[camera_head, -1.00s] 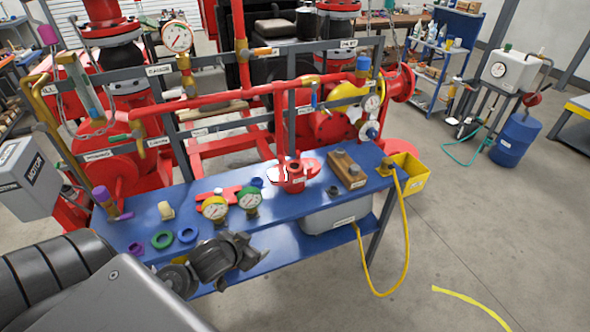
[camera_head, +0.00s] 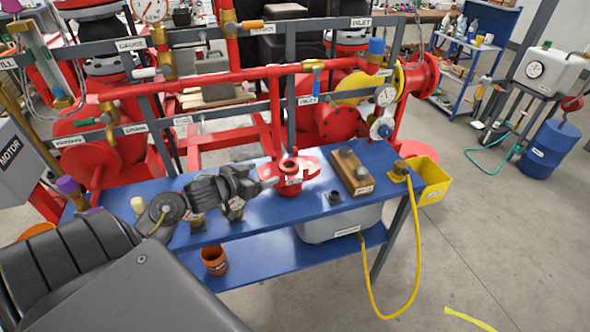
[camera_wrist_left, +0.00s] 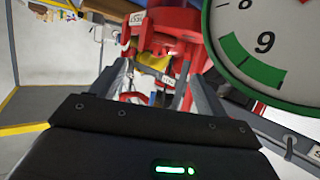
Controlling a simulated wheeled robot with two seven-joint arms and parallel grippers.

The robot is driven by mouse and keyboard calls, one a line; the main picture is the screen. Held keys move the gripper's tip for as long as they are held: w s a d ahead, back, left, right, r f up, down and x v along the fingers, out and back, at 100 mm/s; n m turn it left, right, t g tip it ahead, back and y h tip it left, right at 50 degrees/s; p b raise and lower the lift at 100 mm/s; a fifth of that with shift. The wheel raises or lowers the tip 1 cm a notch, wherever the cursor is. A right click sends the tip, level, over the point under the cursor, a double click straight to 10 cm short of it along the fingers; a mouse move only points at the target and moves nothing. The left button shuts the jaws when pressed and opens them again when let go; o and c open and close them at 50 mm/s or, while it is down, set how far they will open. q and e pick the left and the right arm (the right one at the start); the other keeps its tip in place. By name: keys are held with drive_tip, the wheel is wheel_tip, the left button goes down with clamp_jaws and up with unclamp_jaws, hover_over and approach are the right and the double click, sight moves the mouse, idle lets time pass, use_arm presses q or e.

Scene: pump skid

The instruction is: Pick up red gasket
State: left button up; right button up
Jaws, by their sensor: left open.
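I cannot pick out a red gasket for certain. A red flanged valve body (camera_head: 291,180) stands on the blue bench (camera_head: 250,225), with a dark round opening on top. My left gripper (camera_head: 270,180) is at its left side, low over the bench, open. I cannot tell whether it touches the valve body. In the left wrist view, the fingers (camera_wrist_left: 155,75) are apart with nothing clearly held, and red metal (camera_wrist_left: 165,25) shows just beyond them. My left arm hides much of the bench's left part, where small rings lay. My right gripper is not in view.
A green-rimmed gauge (camera_wrist_left: 265,45) is close on the right in the wrist view. A wooden block (camera_head: 350,170) and yellow bin (camera_head: 432,180) are to the right. Red pipework (camera_head: 225,85) stands behind. An orange cup (camera_head: 214,260) sits on the lower shelf.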

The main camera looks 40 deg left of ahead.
use_arm(q)
approach(289, 164)
drive_tip(key=x, duration=0.3)
drive_tip(key=shift+s, duration=0.2)
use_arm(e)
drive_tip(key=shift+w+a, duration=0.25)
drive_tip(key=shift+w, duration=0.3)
use_arm(q)
drive_tip(key=p+x, duration=0.1)
drive_tip(key=x, duration=0.4)
drive_tip(key=shift+c, duration=0.5)
drive_tip(key=c, duration=0.6)
drive_tip(key=shift+c, duration=0.2)
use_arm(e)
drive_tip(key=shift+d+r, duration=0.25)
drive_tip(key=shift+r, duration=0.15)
